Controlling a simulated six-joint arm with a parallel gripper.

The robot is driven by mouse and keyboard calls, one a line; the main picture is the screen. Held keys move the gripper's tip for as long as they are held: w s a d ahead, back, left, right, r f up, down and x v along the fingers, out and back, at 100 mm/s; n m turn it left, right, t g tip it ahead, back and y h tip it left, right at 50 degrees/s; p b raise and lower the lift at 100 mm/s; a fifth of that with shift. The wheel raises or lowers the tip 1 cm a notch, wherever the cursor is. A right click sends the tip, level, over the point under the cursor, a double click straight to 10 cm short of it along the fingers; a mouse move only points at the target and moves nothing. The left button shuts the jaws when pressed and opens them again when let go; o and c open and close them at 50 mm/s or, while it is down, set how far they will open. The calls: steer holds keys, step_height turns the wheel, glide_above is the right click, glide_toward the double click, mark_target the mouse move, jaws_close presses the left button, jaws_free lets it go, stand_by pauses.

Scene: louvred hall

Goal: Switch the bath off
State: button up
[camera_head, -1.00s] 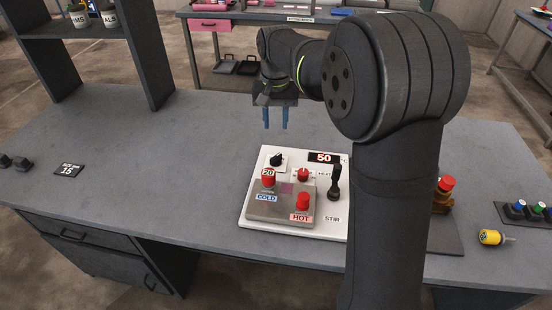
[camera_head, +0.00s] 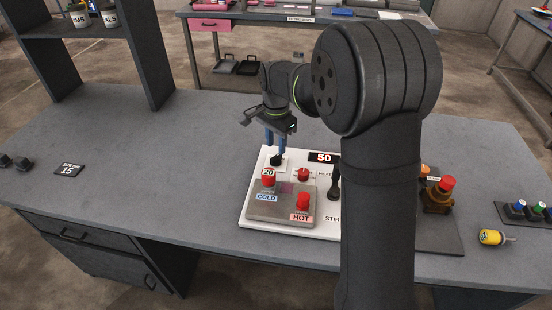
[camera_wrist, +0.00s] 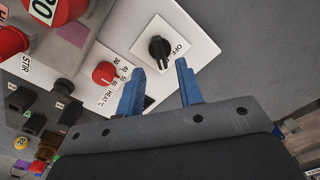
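The bath's white panel (camera_head: 247,213) lies on the grey bench. Its black rotary knob (camera_head: 277,161) is at the panel's back left corner. In the wrist view the black knob (camera_wrist: 159,48) sits on a white plate, with the word OFF printed beside it. My gripper (camera_head: 275,151) points down over that corner, its blue fingers at the knob in the head view. In the wrist view my gripper (camera_wrist: 160,78) is open and empty, the fingertips spread apart just short of the knob. I cannot tell whether a finger touches it.
A red heat knob (camera_head: 303,174), a display reading 50 (camera_head: 323,157) and a black stir lever (camera_head: 334,183) share the panel. A grey block with red COLD (camera_head: 268,180) and HOT (camera_head: 303,201) taps stands in front. The bench to the left is mostly clear.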

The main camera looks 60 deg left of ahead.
mark_target(276, 156)
steer(key=shift+f, duration=2.7)
jaws_close()
